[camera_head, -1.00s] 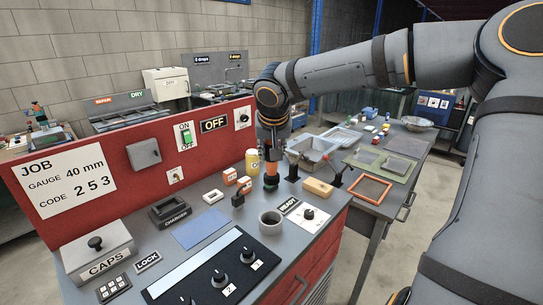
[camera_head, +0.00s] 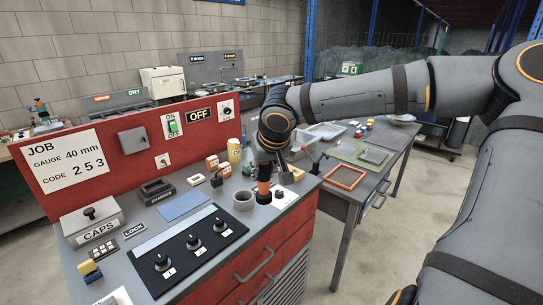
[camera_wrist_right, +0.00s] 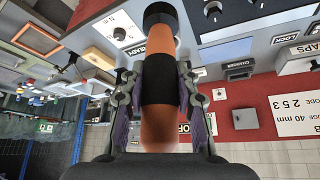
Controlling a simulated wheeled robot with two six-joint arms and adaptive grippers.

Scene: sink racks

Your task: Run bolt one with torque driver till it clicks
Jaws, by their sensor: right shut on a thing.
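The orange and black torque driver (camera_head: 264,183) is upright in my right gripper (camera_head: 271,150), just right of the round grey cup (camera_head: 243,200). In the right wrist view the gripper (camera_wrist_right: 160,95) is shut around the driver's black band, with orange handle (camera_wrist_right: 160,60) on both sides. The driver's black end (camera_wrist_right: 160,14) reaches the picture's top edge. I cannot tell whether it touches the bench. The driver and gripper partly hide the READY label and the small dial (camera_head: 282,194). I cannot make out bolt one. My left gripper is out of view.
A black panel with knobs marked 1, 2 and 3 (camera_head: 193,240) lies at the bench front. The charger (camera_head: 157,190), blue mat (camera_head: 183,205) and small boxes (camera_head: 212,162) stand behind. The red backboard (camera_head: 110,150) rises behind them.

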